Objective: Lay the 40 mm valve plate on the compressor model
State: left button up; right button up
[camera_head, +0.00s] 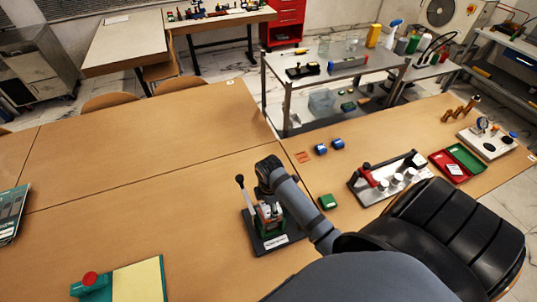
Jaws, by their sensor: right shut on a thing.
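My right gripper (268,207) is mostly hidden by my own wrist and reaches down over a dark-based stand (283,242) with an upright black-knobbed lever and a white label. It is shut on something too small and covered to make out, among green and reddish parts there. Whether the held thing touches the stand I cannot tell. I cannot tell for sure which thing is the compressor model, this stand or the rig with pale cylinders and a red handle (393,178) at the right. I cannot make out the 40 mm valve plate. My left gripper is not in view.
A green block (327,201), blue blocks (337,143) and flat orange pieces (303,157) lie right of my wrist. An open red and green case (458,162) lies farther right. A teal and yellow item (137,280) lies at front left. The left tabletop (120,160) is largely clear.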

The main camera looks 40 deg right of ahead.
aim_at(269, 210)
notch_tip(269, 210, down, 3)
jog(key=shift+w+a+f+p, duration=0.1)
jog(key=shift+w+p, duration=0.05)
jog(key=shift+p, duration=0.2)
jog(key=shift+f, duration=0.15)
jog(key=shift+f, duration=0.1)
jog(key=o, duration=1.3)
jog(key=shift+c, duration=0.2)
notch_tip(269, 210, up, 12)
jog(key=b, duration=0.2)
